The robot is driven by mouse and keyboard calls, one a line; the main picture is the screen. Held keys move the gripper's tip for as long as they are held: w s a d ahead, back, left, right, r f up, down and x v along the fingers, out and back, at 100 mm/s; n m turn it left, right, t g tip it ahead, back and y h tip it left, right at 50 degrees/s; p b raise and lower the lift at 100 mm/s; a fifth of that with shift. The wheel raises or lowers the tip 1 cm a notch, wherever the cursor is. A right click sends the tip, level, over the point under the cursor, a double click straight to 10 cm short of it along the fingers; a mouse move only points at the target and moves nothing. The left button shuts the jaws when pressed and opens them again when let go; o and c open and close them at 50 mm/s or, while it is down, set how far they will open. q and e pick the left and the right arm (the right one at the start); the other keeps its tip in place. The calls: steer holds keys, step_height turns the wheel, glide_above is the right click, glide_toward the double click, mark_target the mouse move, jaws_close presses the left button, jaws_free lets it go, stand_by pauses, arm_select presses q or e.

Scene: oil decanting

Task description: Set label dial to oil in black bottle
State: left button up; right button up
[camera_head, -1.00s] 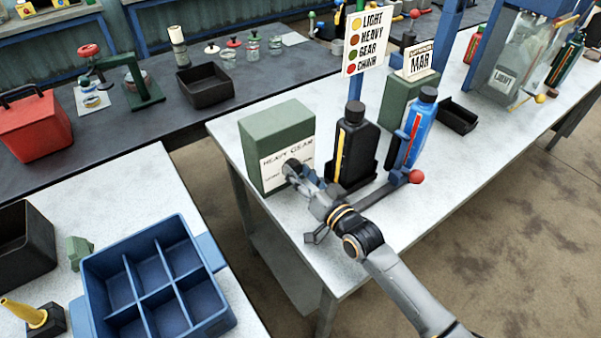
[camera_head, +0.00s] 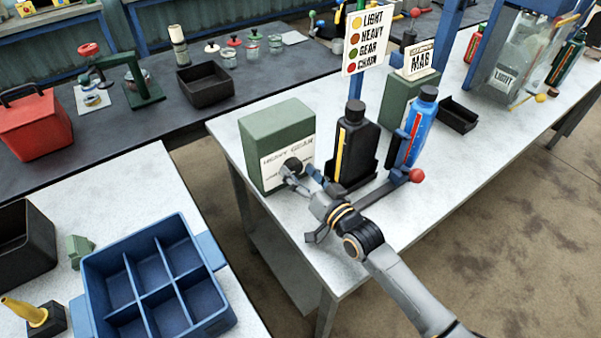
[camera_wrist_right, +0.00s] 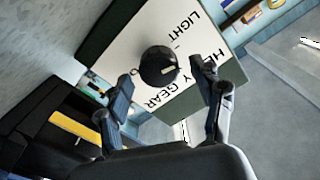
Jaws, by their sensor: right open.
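The label dial (camera_head: 293,164) is a round black knob on the white front plate of a green box (camera_head: 277,122). The black bottle (camera_head: 357,140), with a yellow stripe, stands upright right of the box. My left gripper is out of view.
A sign (camera_head: 367,40) pairs yellow with LIGHT, brown with HEAVY, green with GEAR, red with CHAIN. A blue bottle (camera_head: 423,118) and a red-knobbed lever (camera_head: 416,175) stand close to the black bottle. A blue divided crate (camera_head: 90,270) is on the left table.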

steer(key=v, duration=1.2)
